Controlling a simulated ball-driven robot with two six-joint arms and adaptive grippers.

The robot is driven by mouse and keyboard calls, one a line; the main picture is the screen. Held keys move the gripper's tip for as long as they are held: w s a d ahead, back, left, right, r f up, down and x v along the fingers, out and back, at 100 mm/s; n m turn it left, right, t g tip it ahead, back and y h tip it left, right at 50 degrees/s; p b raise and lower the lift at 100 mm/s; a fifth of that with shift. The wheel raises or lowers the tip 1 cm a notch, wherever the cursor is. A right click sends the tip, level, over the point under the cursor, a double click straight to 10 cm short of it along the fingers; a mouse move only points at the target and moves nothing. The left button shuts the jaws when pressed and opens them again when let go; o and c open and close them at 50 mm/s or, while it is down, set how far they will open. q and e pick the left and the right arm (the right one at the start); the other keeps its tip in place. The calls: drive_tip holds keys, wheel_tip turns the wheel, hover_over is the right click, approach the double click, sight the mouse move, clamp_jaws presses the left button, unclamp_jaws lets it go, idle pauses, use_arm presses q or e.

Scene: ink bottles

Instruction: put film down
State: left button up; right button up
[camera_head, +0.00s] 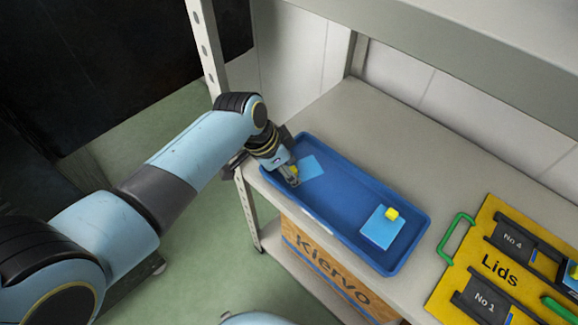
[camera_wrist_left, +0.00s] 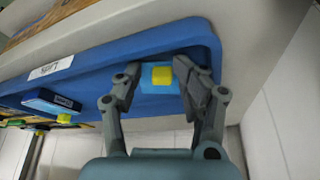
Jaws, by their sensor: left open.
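A light blue film (camera_head: 312,167) with a yellow tab (camera_head: 294,170) lies at the far left end of the blue tray (camera_head: 345,182). My left gripper (camera_head: 292,181) is over that end of the tray, right at the tab. In the left wrist view the fingers of the left gripper (camera_wrist_left: 160,82) are spread, with the film (camera_wrist_left: 150,78) and its yellow tab (camera_wrist_left: 161,76) between them. I cannot tell whether the fingers touch it. A second light blue piece (camera_head: 380,232) with a yellow tab (camera_head: 392,213) lies at the tray's near right end. My right gripper is not in view.
The tray rests on a grey shelf (camera_head: 400,135), near its front edge, with a metal post (camera_head: 205,45) at left. A yellow "Lids" board (camera_head: 485,225) with green handles lies to the right. A "Kiervo" box (camera_head: 330,270) is below. Shelf behind the tray is clear.

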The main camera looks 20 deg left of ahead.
use_arm(q)
drive_tip(key=shift+s+f, duration=0.1)
drive_tip(key=shift+s, duration=0.05)
drive_tip(key=w+p+v, duration=0.1)
drive_tip(key=p+v, duration=0.3)
drive_tip(key=v, duration=0.9)
drive_tip(key=s+a+f+n+g+y, duration=0.1)
drive_tip(key=s+a+f+n, duration=0.2)
drive_tip(key=s+f, duration=0.75)
drive_tip(key=s+a+f+n+y, duration=0.2)
drive_tip(key=s+a+f+n, duration=0.15)
drive_tip(key=s+f, duration=0.7)
drive_tip(key=s+a+f, duration=0.1)
drive_tip(key=s+f, duration=0.2)
drive_tip(key=s, duration=0.3)
drive_tip(key=s+a+f+n+g, duration=0.1)
drive_tip(key=s+f, duration=0.2)
drive_tip(key=s, duration=0.3)
drive_tip(key=s+a+f, duration=0.2)
drive_tip(key=s+f, duration=0.2)
drive_tip(key=s, duration=0.2)
drive_tip(key=shift+s+y, duration=0.3)
drive_tip(key=shift+y, duration=0.1)
drive_tip(key=shift+n, duration=0.25)
